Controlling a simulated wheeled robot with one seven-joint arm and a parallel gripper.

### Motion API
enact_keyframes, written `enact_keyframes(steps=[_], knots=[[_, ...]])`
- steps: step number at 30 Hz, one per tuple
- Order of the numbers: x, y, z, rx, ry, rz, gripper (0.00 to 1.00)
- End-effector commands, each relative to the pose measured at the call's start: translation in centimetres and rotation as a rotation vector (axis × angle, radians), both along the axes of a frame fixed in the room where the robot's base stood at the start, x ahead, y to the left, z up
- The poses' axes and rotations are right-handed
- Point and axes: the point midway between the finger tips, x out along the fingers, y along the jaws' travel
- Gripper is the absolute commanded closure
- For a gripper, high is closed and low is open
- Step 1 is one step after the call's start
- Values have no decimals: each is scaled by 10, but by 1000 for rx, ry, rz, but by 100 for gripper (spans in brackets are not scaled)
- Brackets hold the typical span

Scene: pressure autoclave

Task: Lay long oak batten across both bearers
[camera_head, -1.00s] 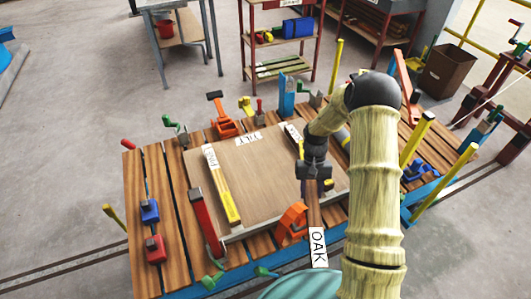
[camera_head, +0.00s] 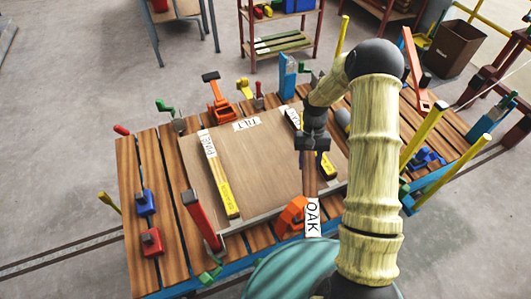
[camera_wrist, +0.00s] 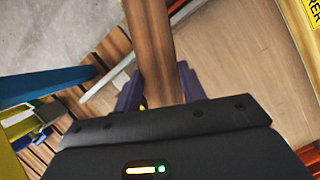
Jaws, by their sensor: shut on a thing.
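My gripper (camera_head: 315,150) hangs over the right part of the brown board, near the right yellow bearer (camera_head: 328,172). It is shut on the oak batten (camera_head: 309,182), a brown strip with a white OAK label at its near end. The batten points toward me, along the bearers rather than across them. In the wrist view, the batten (camera_wrist: 152,45) runs between the purple fingers (camera_wrist: 160,86). The left yellow bearer (camera_head: 228,192) lies on the board, with a white PINE label at its far end. My wrist hides part of the right bearer.
The board (camera_head: 255,165), marked TILT, sits on a slatted bench (camera_head: 125,195). An orange clamp (camera_head: 291,216) stands beside the batten's near end, and a red lever (camera_head: 201,218) near the left bearer. Yellow posts (camera_head: 422,135) rise at the right. The board between the bearers is clear.

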Motion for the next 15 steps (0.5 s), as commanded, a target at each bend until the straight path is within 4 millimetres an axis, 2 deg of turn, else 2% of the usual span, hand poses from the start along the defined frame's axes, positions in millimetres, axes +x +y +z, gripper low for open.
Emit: enact_keyframes(steps=[5,12,15], knots=[[6,24,-1,0,-5,-246,97],[20,75,11,2,-6,-804,97],[26,91,18,2,-7,-991,97]])
